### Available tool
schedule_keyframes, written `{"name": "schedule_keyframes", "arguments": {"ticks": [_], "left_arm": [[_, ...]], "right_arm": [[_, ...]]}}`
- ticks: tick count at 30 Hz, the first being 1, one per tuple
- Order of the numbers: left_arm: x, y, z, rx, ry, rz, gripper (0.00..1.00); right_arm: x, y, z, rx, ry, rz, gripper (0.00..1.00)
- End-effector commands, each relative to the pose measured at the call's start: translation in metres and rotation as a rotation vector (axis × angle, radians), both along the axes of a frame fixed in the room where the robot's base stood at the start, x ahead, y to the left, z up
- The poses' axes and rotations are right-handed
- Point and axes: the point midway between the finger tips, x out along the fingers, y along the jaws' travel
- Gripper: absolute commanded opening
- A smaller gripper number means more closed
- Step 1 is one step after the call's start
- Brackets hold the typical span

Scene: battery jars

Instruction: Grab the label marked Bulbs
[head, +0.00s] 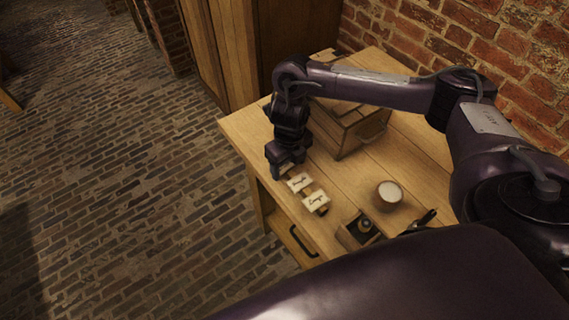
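Small pale label cards lie near the front left edge of the wooden table. One card (299,182) is close to the gripper and another card (317,201) lies a little lower right; each bears a dark mark too small to read, so I cannot tell which says Bulbs. My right gripper (281,172) points down just to the left of the nearer card, by the table's edge. Its fingertips are small and dark, and I cannot tell whether they are open, shut or holding anything. My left gripper is not in view.
A wooden crate (350,137) with a handle stands behind the gripper, under my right arm. A white-topped round jar (389,193), a small open box (357,232) and a dark tool (419,222) are to the right. The table (408,158) has bare boards between; its drawer front has a handle (302,244).

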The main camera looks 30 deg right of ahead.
Motion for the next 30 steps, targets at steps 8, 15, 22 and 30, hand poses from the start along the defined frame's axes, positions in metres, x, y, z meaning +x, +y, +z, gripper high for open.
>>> {"name": "schedule_keyframes", "arguments": {"ticks": [8,15,22,30], "left_arm": [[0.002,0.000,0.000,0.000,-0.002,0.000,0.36],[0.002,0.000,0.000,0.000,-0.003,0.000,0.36],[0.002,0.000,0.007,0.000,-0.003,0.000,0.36],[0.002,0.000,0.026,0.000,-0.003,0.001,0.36]], "right_arm": [[0.000,0.000,0.000,0.000,0.000,0.000,0.34],[0.000,0.000,0.000,0.000,0.000,0.000,0.34],[0.001,0.000,0.011,-0.001,-0.002,0.001,0.34],[0.002,0.000,0.062,-0.002,-0.007,0.003,0.34]]}}
